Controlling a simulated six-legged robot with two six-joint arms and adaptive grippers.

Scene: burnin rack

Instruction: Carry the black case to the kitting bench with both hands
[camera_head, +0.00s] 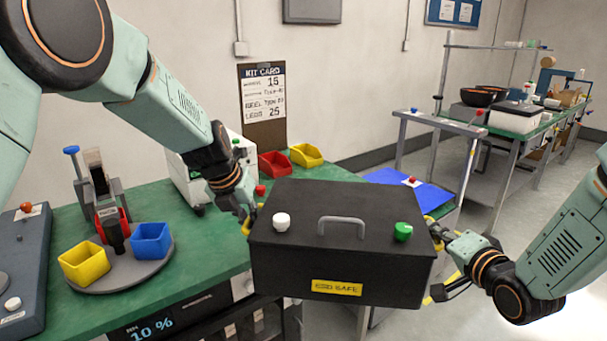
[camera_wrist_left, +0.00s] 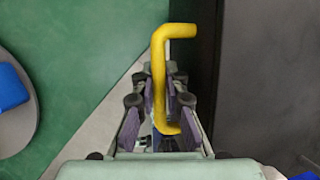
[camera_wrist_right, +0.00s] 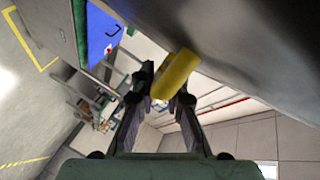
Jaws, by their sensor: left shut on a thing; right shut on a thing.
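The black case (camera_head: 345,240) is in the middle of the head view, in front of the green bench (camera_head: 190,275) and overlapping its right end. It has a grey lid handle, a white knob, a green knob and a yellow label. My left gripper (camera_head: 245,220) is at the case's left end, shut on a yellow side handle (camera_wrist_left: 160,80). My right gripper (camera_head: 440,245) is at the right end, shut on the other yellow handle (camera_wrist_right: 176,74). The case looks about level. Whether its underside touches anything is hidden.
A round grey turntable (camera_head: 120,268) with yellow and blue bins stands on the green bench. Red (camera_head: 274,164) and yellow (camera_head: 306,155) bins sit behind the case, below a kit card (camera_head: 263,100). A blue mat (camera_head: 400,188) lies behind the case. Another laden bench (camera_head: 525,130) stands far right.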

